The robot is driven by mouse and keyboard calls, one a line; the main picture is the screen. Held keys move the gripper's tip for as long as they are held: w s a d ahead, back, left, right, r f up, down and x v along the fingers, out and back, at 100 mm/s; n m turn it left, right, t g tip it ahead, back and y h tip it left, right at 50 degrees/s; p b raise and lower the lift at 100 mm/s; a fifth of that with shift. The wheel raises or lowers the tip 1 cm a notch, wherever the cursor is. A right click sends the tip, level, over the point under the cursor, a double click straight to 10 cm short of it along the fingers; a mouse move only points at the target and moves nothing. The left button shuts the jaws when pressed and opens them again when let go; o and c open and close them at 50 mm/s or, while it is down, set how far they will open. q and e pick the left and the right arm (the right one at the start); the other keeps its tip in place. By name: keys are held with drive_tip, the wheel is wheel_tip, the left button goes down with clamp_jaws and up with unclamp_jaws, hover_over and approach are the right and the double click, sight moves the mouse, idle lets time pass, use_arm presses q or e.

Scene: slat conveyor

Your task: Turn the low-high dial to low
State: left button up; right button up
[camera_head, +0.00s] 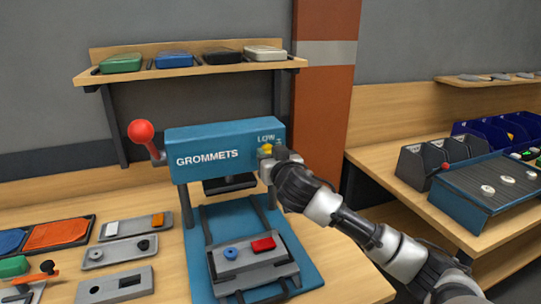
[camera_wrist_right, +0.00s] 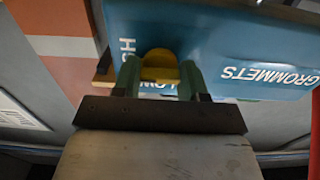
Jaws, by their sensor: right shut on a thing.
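The low-high dial (camera_head: 266,149) is a small yellow knob on the front right of the blue grommet press (camera_head: 228,140). In the head view "LOW" shows just above it, and the rest of the label is mostly hidden. My right gripper (camera_head: 270,155) comes from the lower right and is shut on the dial. In the right wrist view the fingers (camera_wrist_right: 159,80) sit on either side of the yellow dial (camera_wrist_right: 159,62), with parts of "LOW" and "HIGH" lettering around it. Which way the dial points cannot be told. My left gripper is not in view.
The press has a red ball lever (camera_head: 141,132) at its left and a grey fixture (camera_head: 250,258) with a blue and a red part below. Several trays lie at the left of the table. A slat conveyor (camera_head: 487,188) stands at the right.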

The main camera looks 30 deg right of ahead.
drive_tip(key=shift+n, duration=0.4)
drive_tip(key=shift+n+p, duration=4.7)
drive_tip(key=shift+n, duration=3.9)
drive_tip(key=o, duration=0.9)
